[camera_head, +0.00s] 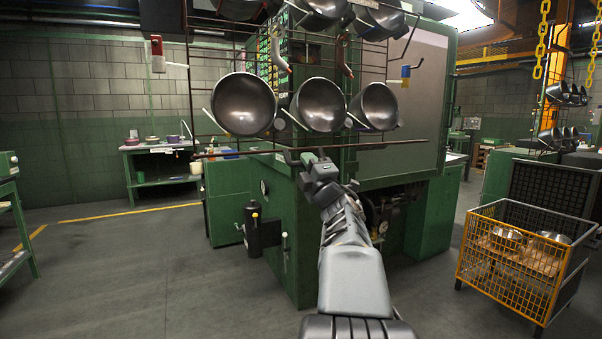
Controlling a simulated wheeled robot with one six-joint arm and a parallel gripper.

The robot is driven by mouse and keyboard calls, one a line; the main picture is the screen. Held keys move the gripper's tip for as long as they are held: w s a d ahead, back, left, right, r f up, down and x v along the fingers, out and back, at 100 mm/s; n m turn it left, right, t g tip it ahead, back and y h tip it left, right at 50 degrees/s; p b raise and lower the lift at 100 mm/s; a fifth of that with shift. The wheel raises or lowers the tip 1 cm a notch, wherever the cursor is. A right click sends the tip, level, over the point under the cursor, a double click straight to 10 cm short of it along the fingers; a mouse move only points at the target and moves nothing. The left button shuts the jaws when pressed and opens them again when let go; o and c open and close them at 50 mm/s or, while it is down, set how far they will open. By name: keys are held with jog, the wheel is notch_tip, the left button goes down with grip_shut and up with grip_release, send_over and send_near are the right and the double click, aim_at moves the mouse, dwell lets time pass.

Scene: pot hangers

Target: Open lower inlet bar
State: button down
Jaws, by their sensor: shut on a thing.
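The lower inlet bar (240,153) is a thin, dark, reddish-brown rod. It runs nearly level across the bottom of the wire pot hanger (191,100), under the lower row of pots. My gripper (303,157) is at the middle of the bar, with my arm reaching up from the bottom of the picture. It is shut on the bar; the fingertips are small and dark, so the exact contact is hard to see. Three dark round pots, left (243,104), middle (319,104) and right (375,106), hang just above the bar, mouths facing me.
More pots (322,10) hang in the row above. A red and a white hook-shaped handle (279,50) hang between the rows. A green machine (285,225) stands behind the hanger. A yellow wire crate (515,262) with metal pots stands at right.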

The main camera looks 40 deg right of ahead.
jog(key=shift+w+d+f+b, duration=0.1)
jog(key=shift+w+f+b, duration=0.05)
jog(key=shift+f+b, duration=0.65)
jog(key=shift+w+f+b, duration=0.1)
jog(key=shift+f+b, duration=0.5)
jog(key=shift+f, duration=0.35)
jog(key=c, duration=1.1)
grip_release()
jog(key=v, duration=1.3)
jog(key=shift+s+p, duration=0.35)
jog(key=shift+f, duration=0.15)
